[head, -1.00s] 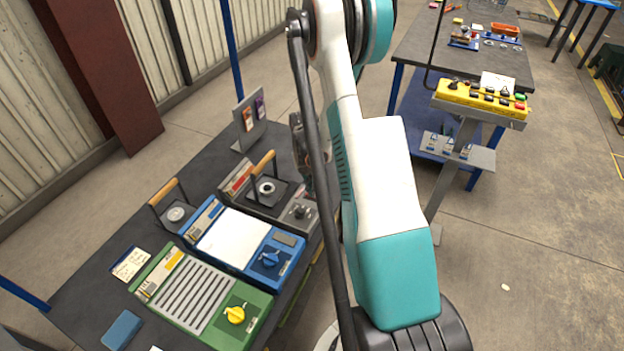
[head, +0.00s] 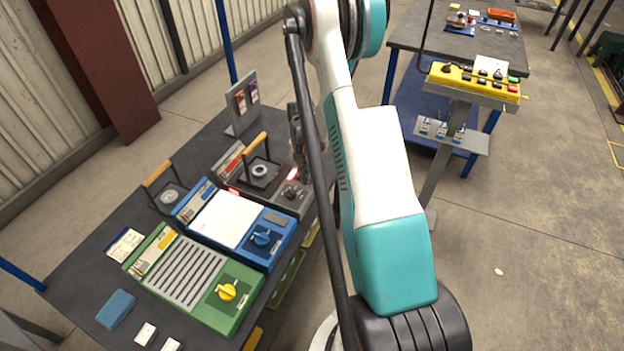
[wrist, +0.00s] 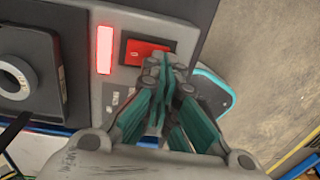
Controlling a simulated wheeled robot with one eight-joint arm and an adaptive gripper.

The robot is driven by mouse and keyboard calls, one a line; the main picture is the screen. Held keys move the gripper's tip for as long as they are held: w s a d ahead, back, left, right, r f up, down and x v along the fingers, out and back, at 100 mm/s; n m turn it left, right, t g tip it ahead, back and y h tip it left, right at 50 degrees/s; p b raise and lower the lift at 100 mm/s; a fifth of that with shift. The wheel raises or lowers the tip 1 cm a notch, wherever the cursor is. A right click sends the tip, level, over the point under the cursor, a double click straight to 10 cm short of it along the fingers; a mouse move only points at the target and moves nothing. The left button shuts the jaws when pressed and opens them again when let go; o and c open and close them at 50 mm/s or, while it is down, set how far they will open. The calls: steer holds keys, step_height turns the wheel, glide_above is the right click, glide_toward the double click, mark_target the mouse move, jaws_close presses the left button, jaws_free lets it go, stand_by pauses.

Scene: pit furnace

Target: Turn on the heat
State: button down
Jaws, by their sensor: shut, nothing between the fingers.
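The grey heating unit (head: 293,203) stands at the far right of the dark bench in the head view. The wrist view shows its grey panel (wrist: 98,98) with a red rocker switch (wrist: 135,50) and a glowing red lamp (wrist: 104,49). My gripper (wrist: 164,72) is shut and empty, its fingertips over the right part of the switch; I cannot tell whether they touch it. In the head view my arm partly hides the gripper and this end of the unit.
A blue unit (head: 275,218) with a blue knob and a green unit (head: 245,272) with a yellow knob stand nearer. Wooden-handled presses (head: 257,143) stand behind. A yellow control box (head: 480,80) is on a post at right. Open floor (head: 540,220) lies right of my arm.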

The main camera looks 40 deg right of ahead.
steer(key=shift+s, duration=0.25)
steer(key=shift+w+f, duration=0.15)
steer(key=shift+w, duration=0.25)
steer(key=shift+s, duration=0.1)
steer(key=shift+w+a+r, duration=0.15)
steer(key=shift+w, duration=0.2)
steer(key=shift+w+a+r, duration=0.15)
steer(key=shift+w, duration=0.2)
steer(key=shift+r, duration=0.1)
